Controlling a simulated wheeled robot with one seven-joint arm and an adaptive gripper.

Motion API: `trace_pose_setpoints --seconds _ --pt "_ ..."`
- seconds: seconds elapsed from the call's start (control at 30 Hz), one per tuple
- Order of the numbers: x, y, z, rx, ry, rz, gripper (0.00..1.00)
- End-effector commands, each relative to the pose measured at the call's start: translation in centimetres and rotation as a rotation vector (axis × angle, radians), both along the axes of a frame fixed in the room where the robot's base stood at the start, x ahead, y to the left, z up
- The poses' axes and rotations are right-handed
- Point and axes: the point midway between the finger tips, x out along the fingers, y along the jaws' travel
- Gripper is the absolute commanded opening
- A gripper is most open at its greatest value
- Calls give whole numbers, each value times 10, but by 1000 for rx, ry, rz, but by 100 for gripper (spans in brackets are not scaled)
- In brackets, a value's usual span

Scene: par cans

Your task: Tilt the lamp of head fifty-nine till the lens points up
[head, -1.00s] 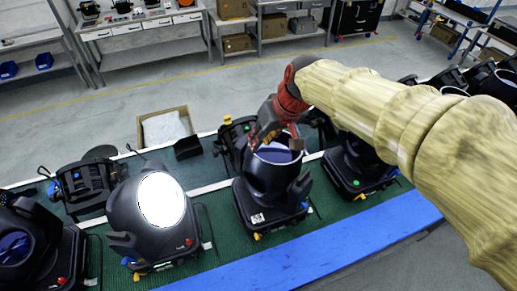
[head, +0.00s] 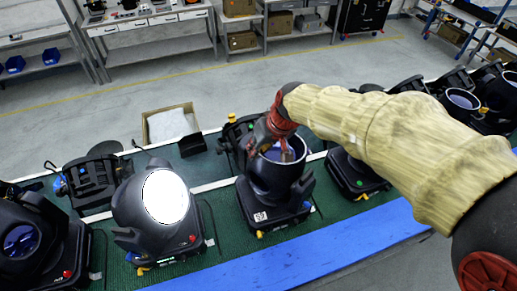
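A black moving-head lamp (head: 268,179) stands on its base (head: 268,214) in the middle of the row, with a white label on the base front. Its round lens (head: 292,151) faces mostly upward, and part of it is hidden behind my gripper. My gripper (head: 273,150) is at the top rim of this lamp, with its fingers over the rim and lens. Whether the fingers touch or pinch the rim cannot be told. No number fifty-nine can be read on any head.
A head with a bright white lens (head: 166,196) stands to the left, and another dark head (head: 22,241) beyond it. More heads stand right, partly behind my arm. A green bench (head: 222,205) carries them; a blue strip (head: 290,258) runs along its front. An open box (head: 170,123) lies behind.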

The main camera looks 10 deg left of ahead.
Motion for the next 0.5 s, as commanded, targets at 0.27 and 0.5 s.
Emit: trace_pose_setpoints --seconds 0.27,0.5 --pt "0 0 0 0 0 0 4" --pt "0 0 0 0 0 0 0"
